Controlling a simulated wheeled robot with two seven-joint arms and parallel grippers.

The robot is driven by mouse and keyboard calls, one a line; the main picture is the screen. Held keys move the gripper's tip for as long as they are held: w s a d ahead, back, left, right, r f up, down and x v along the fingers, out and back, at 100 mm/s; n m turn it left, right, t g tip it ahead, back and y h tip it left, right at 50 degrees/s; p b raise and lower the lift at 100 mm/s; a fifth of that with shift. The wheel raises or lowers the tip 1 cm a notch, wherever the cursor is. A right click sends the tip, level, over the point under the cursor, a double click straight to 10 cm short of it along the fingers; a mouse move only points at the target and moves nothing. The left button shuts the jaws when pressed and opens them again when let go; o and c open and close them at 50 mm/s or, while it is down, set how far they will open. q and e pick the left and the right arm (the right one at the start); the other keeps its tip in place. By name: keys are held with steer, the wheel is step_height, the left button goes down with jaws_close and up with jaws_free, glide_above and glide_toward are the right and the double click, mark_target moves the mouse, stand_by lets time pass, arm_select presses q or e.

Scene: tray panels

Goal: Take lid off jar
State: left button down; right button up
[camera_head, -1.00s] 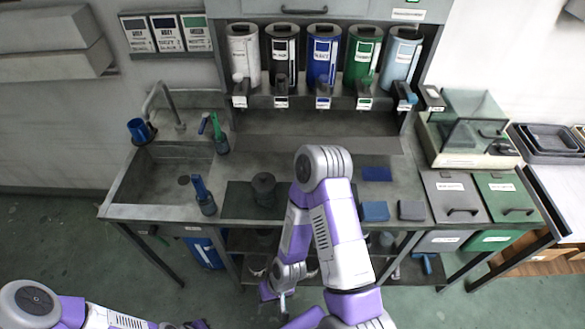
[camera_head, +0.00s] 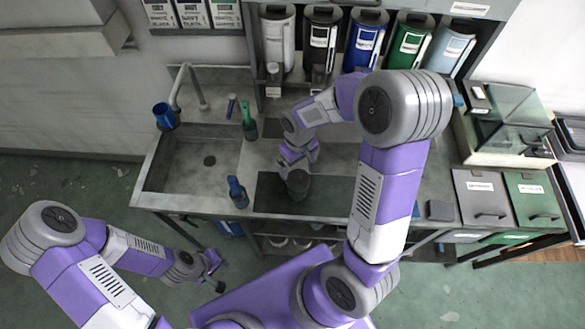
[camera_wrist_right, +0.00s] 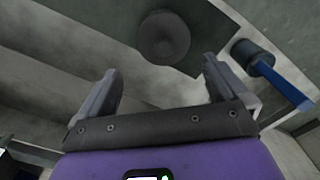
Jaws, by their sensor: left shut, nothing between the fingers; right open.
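A dark grey round jar (camera_head: 298,186) stands on a dark mat (camera_head: 262,196) on the bench, right of the sink. In the right wrist view its round top (camera_wrist_right: 163,38) lies beyond the fingertips; I cannot make out the seam between lid and jar. My right gripper (camera_head: 287,166) is open and empty, just behind the jar in the head view. In its wrist view both fingers are spread with nothing between them (camera_wrist_right: 158,88). My left gripper (camera_head: 216,277) is shut and empty, low in front of the bench, far from the jar.
Several canisters (camera_head: 322,45) line the back. A grey block (camera_head: 440,211) lies at the right.

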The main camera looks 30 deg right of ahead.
mark_target(298, 175)
steer(key=s+f, duration=0.2)
steer(key=f, duration=0.1)
steer(key=shift+a+f, duration=0.15)
steer(key=shift+a, duration=0.05)
steer(key=f, duration=0.2)
steer(key=shift+w+f, duration=0.4)
steer(key=shift+s+r, duration=0.1)
steer(key=shift+s, duration=0.05)
steer(key=shift+c, duration=0.5)
steer(key=c, duration=0.8)
